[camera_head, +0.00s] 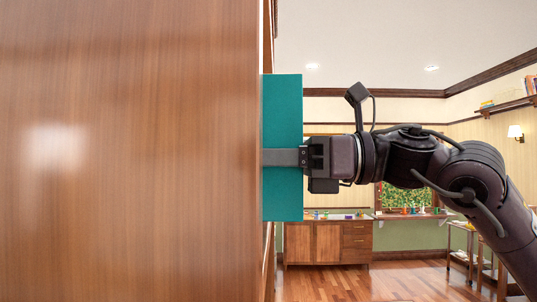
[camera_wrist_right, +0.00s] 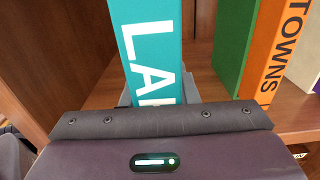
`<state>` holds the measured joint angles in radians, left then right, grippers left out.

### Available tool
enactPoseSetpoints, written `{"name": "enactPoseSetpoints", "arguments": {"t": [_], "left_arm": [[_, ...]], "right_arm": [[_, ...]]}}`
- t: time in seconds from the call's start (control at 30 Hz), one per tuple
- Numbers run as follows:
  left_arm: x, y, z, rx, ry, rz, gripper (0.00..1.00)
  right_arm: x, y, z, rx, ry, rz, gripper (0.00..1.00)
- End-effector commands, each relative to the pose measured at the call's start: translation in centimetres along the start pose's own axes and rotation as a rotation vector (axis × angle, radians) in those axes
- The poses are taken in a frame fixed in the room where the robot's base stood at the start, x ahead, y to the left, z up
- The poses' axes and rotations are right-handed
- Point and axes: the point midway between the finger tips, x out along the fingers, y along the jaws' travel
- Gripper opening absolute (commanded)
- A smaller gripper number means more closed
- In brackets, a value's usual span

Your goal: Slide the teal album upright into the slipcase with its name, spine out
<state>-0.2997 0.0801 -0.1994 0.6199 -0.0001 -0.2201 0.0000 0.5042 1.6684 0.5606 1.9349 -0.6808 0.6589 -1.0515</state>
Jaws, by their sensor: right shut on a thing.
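The teal album (camera_head: 283,110) stands upright in the head view, close beside a large wooden panel whose edge meets its left side. My right gripper (camera_head: 282,157) comes in from the right and is shut on the album, with one finger across its near face. In the right wrist view the teal album (camera_wrist_right: 155,60) shows its spine toward me with white letters beginning "LA"; the rest is hidden by my gripper. The gripper's fingers (camera_wrist_right: 158,96) flank the spine. I cannot make out the named slipcase in either view. My left gripper is not in view.
The wooden panel (camera_head: 130,150) fills the left half of the head view. In the right wrist view, a green volume (camera_wrist_right: 236,48) and an orange one lettered "TOWNS" (camera_wrist_right: 272,62) stand on the shelf right of the album, with a gap between. A cabinet (camera_head: 328,243) stands far back.

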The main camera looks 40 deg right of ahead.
Motion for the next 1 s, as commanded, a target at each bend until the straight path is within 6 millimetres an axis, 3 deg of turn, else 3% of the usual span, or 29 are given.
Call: {"name": "enactPoseSetpoints", "arguments": {"t": [1.0], "left_arm": [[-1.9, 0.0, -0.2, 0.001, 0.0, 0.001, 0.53]], "right_arm": [[2.5, 0.0, 0.2, 0.0, -0.002, -0.001, 0.0]]}}
